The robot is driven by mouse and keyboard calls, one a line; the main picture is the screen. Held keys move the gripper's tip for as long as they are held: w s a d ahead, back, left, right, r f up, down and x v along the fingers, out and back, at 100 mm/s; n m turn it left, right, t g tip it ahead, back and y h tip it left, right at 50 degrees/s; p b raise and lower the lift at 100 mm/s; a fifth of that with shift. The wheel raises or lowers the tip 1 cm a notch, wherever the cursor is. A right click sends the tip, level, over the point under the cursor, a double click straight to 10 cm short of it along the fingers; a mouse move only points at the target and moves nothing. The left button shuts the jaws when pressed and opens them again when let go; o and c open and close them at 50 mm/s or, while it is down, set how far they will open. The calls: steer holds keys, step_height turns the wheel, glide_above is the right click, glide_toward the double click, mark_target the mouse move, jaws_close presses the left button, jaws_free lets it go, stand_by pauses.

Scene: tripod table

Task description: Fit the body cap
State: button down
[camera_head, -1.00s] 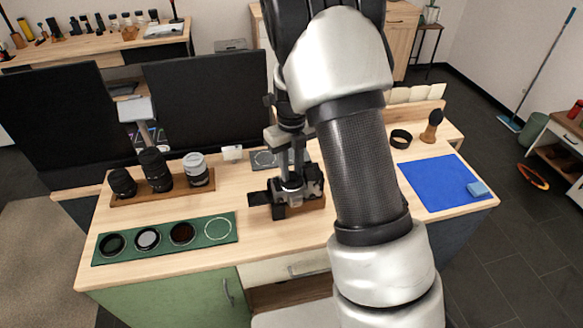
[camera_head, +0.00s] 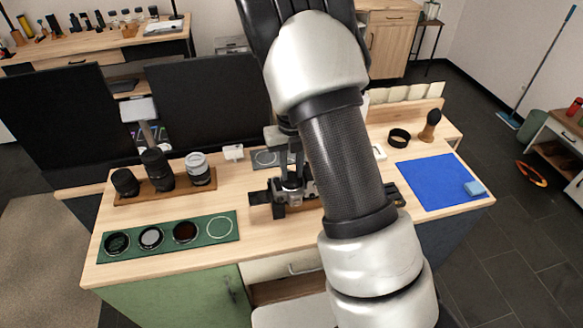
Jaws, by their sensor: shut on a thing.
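The camera body (camera_head: 279,198), grey and black, sits on a small wooden stand near the middle of the workbench (camera_head: 135,272). My gripper (camera_head: 291,186) points down right at the camera, in front of or touching it; I cannot tell which. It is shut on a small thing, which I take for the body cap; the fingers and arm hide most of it. My forearm covers the right part of the camera and the bench beyond.
Several lenses (camera_head: 156,170) stand on a wooden rack at the left. A green tray (camera_head: 203,241) holds round filters at front left. A grey mat (camera_head: 264,158) lies behind the camera. A blue cloth (camera_head: 430,185), black ring (camera_head: 399,138) and brush (camera_head: 431,125) are at the right.

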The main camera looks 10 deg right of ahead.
steer(key=shift+s, duration=0.15)
steer(key=shift+m+p, duration=0.7)
steer(key=shift+p, duration=0.1)
steer(key=c, duration=1.5)
jaws_free()
steer(key=shift+f, duration=0.15)
steer(key=shift+c, duration=0.2)
steer(key=o, duration=0.3)
steer(key=shift+w, duration=0.2)
steer(key=shift+o, duration=0.2)
steer(key=shift+w+d+r, duration=0.1)
steer(key=shift+d+r, duration=0.05)
steer(key=shift+r, duration=0.05)
steer(key=shift+r, duration=0.15)
step_height(320, 180, up, 2)
steer(key=shift+d+r+p, duration=0.1)
steer(key=shift+p, duration=0.9)
steer(key=shift+a+r, duration=0.15)
steer(key=shift+r, duration=0.95)
steer(key=shift+a+r, duration=0.1)
steer(key=shift+r, duration=1)
